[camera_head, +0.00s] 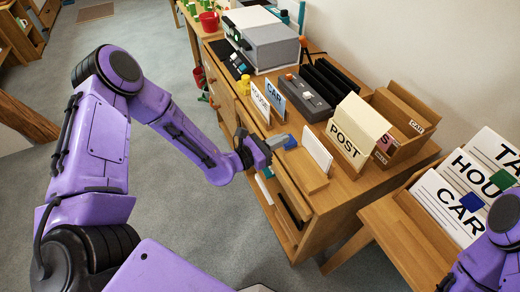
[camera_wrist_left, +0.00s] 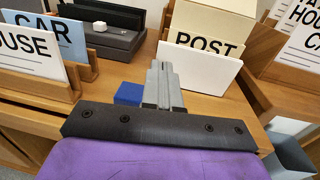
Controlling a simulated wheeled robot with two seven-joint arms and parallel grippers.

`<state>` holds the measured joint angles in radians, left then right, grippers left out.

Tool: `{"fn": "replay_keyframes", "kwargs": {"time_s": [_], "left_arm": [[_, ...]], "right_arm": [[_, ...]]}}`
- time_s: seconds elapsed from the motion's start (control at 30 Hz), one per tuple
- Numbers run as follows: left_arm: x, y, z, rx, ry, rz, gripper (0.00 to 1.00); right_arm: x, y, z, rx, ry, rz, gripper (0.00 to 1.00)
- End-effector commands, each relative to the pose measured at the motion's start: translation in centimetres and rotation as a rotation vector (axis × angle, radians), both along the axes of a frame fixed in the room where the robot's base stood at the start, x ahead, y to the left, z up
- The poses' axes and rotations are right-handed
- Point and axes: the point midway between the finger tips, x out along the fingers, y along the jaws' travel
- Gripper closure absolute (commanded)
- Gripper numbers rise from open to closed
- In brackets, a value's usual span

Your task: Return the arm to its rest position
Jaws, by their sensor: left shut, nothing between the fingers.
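My left arm (camera_head: 108,138) reaches from the left toward the wooden desk (camera_head: 335,195). My left gripper (camera_head: 278,141) is over the desk's front edge, its fingers together and empty. In the left wrist view the closed grey fingers (camera_wrist_left: 162,82) point at a blank white card (camera_wrist_left: 200,70). A small blue block (camera_wrist_left: 128,93) is just left of the fingers; I cannot tell whether they touch. Part of my right arm (camera_head: 485,262) shows at the lower right; its gripper is out of the picture.
HOUSE (camera_head: 260,102) and CAR (camera_head: 275,95) cards stand left of the gripper. A POST card box (camera_head: 350,135), a dark tray (camera_head: 305,97) and a grey machine (camera_head: 262,40) are on the desk. More word cards (camera_head: 450,205) stand at right. Floor (camera_head: 190,225) in front is clear.

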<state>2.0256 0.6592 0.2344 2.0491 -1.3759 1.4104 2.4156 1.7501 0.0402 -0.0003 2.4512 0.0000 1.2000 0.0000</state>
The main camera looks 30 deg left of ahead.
Motion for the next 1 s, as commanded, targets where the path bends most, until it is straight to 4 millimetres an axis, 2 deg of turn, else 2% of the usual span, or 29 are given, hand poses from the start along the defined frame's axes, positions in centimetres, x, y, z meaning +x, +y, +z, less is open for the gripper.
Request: {"fn": "replay_keyframes", "kwargs": {"time_s": [0.1, 0.3, 0.43, 0.67, 0.77, 0.83, 0.93, 1.0], "left_arm": [[-2.5, 1.7, -0.1, -0.005, -0.001, -0.003, 1.0], [-5.2, 3.5, 0.0, 0.0, -0.002, -0.014, 1.0], [-6.0, 4.1, -0.1, -0.001, -0.002, -0.014, 1.0], [-6.1, 4.3, -0.1, 0.015, -0.01, -0.012, 1.0], [-6.1, 4.3, -0.2, 0.149, -0.082, -0.008, 1.0], [-5.7, 5.1, -0.9, 0.34, -0.144, 0.036, 1.0], [-5.5, 6.6, -2.9, 0.709, -0.183, 0.101, 1.0], [-6.3, 7.2, -5.3, 0.995, -0.164, 0.082, 1.0]], "right_arm": [[0.1, 0.0, -0.6, 0.0, -0.001, 0.0, 0.57], [0.1, 0.0, -0.6, 0.0, -0.001, 0.0, 0.57], [0.1, 0.0, -0.6, 0.0, -0.001, 0.0, 0.57], [0.0, 0.0, -0.6, 0.0, -0.001, 0.0, 0.57], [0.0, 0.0, -0.6, 0.0, -0.001, 0.0, 0.57], [0.0, 0.0, -0.6, 0.0, -0.001, 0.0, 0.57], [0.1, 0.0, -0.6, 0.0, -0.001, 0.0, 0.57], [0.0, 0.0, -0.6, 0.0, -0.001, 0.0, 0.57]]}}
